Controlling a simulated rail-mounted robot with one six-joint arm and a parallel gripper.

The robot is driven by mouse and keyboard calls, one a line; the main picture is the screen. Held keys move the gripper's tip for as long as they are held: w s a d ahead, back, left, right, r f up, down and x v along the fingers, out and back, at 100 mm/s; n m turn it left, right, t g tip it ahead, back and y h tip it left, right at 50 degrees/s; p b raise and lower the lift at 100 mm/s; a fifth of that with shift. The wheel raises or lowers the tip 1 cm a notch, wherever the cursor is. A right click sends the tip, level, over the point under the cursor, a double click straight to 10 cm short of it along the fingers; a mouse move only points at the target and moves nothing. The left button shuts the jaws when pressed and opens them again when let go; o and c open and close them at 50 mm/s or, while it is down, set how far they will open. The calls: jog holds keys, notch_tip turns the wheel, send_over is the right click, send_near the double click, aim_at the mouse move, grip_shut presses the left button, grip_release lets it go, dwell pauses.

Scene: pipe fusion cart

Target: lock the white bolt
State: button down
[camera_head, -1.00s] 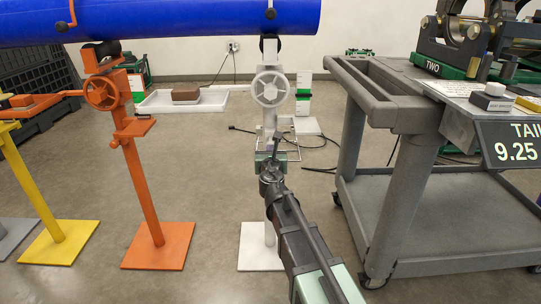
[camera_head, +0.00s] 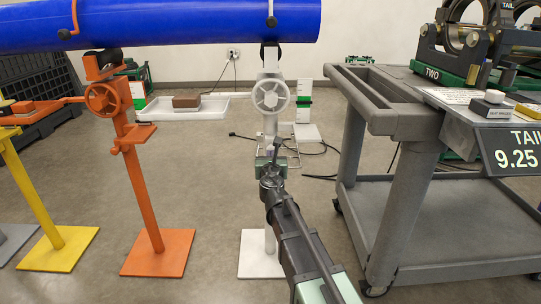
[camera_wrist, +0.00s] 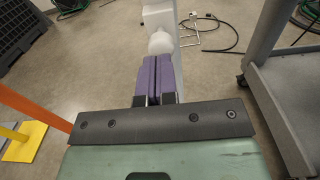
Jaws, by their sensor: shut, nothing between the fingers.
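The white pipe stand (camera_head: 270,118) stands upright under the blue pipe, with a white handwheel (camera_head: 271,96) near its top. In the wrist view, a white rounded bolt head (camera_wrist: 161,43) sticks out from the white post toward me. My gripper (camera_wrist: 158,60) has purple fingers pressed together with nothing between them. Their tips are right in front of the bolt head; I cannot tell whether they touch it. In the head view, my gripper (camera_head: 270,148) is at the stand's post below the handwheel, and my wrist hides the bolt.
The blue pipe (camera_head: 160,25) lies across the stands. An orange stand (camera_head: 130,150) and a yellow stand (camera_head: 35,190) are at the left. A grey cart (camera_head: 400,170) is close on the right. The floor between the orange and white stands is clear.

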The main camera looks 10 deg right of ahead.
jog(key=s+a, duration=0.2)
jog(key=s, duration=1)
jog(key=shift+a, duration=0.15)
